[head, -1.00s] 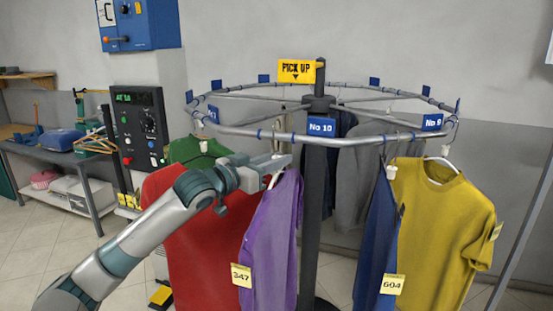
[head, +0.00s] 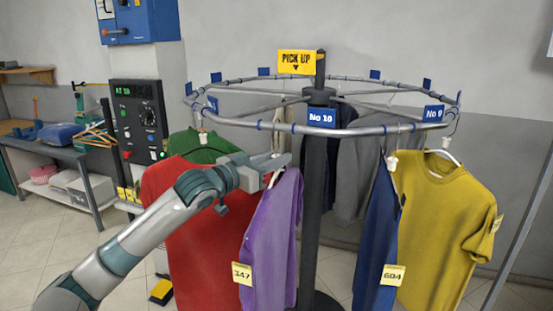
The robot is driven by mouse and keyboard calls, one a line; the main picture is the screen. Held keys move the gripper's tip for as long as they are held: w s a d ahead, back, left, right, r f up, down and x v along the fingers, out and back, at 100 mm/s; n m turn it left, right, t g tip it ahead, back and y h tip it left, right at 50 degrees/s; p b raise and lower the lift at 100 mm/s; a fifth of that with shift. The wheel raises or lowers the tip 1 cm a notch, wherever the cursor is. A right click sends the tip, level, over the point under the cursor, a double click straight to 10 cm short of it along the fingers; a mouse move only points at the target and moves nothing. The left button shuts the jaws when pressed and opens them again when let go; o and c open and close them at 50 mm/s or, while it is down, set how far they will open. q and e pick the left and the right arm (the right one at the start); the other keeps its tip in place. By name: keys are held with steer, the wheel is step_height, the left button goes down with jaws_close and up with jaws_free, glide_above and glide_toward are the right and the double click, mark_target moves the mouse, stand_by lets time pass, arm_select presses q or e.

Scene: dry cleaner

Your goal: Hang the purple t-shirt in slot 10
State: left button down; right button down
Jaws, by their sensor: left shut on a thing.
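The purple t-shirt (head: 272,235) hangs edge-on from its hanger, with a yellow 347 tag (head: 242,273) at its lower left. My left gripper (head: 282,162) is shut at the top of this shirt, on its hanger, just below the front rail. The hanger's hook is largely hidden, and I cannot tell whether it bears on the rail. The blue No 10 sign (head: 321,117) is on the front of the round rail (head: 350,131), to the right of and above my gripper. My right gripper is not in view.
A red shirt (head: 190,225) and a green shirt (head: 200,146) are at the left, behind my arm. A blue garment (head: 378,240) with a 604 tag and a yellow shirt (head: 440,230) hang at the right. The black centre post (head: 313,220) stands just right of the purple shirt.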

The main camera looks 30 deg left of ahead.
arm_select(q)
steer(key=shift+f, duration=0.2)
stand_by(0.7)
steer(key=c, duration=1.5)
jaws_free()
steer(key=shift+o, duration=0.2)
steer(key=shift+s+f, duration=0.1)
steer(key=shift+s, duration=0.05)
steer(key=shift+s+a+b, duration=0.2)
steer(key=shift+s+b, duration=0.2)
steer(key=shift+s, duration=0.05)
steer(key=b+v, duration=0.7)
steer(key=v, duration=0.9)
steer(key=shift+b, duration=0.3)
steer(key=shift+s+d, duration=0.15)
